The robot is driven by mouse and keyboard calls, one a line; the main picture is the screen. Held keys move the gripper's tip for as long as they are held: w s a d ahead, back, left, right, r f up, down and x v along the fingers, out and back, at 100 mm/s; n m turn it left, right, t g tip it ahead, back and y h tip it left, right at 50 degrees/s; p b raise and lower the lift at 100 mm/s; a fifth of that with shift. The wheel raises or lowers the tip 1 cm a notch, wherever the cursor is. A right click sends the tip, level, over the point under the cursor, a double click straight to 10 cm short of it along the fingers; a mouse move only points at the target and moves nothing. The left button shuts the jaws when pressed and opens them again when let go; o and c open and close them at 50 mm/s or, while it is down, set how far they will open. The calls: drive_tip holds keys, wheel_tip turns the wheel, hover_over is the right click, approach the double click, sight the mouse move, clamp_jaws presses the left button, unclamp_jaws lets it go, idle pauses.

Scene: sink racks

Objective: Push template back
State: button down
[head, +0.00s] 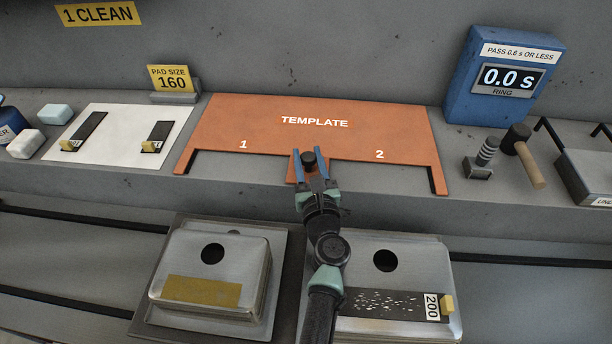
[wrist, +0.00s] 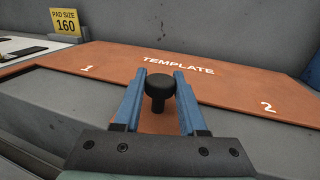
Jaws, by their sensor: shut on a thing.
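The template (head: 320,139) is a flat orange board lettered TEMPLATE, with 1 and 2 marked over its two cut-outs. It lies on the grey ledge behind the two metal sink pieces. A black knob (head: 309,161) stands on its middle front tab. My gripper (head: 310,165) reaches in from the front and has its blue fingers on either side of the knob, shut on it. The wrist view shows the knob (wrist: 160,90) between the fingers, and the template (wrist: 215,80) stretching away behind it. The fingers hide part of the tab.
Two metal sink pieces (head: 258,262) (head: 385,278) sit below the ledge. A white mat (head: 118,130) with black pads lies left. The wall rises behind the template.

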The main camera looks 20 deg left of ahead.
drive_tip(key=shift+w, duration=0.45)
drive_tip(key=shift+r, duration=0.1)
drive_tip(key=shift+c, duration=2.3)
unclamp_jaws()
drive_tip(key=shift+s, duration=0.1)
drive_tip(key=v, duration=1.3)
drive_tip(key=shift+p, duration=0.4)
drive_tip(key=shift+a, duration=0.1)
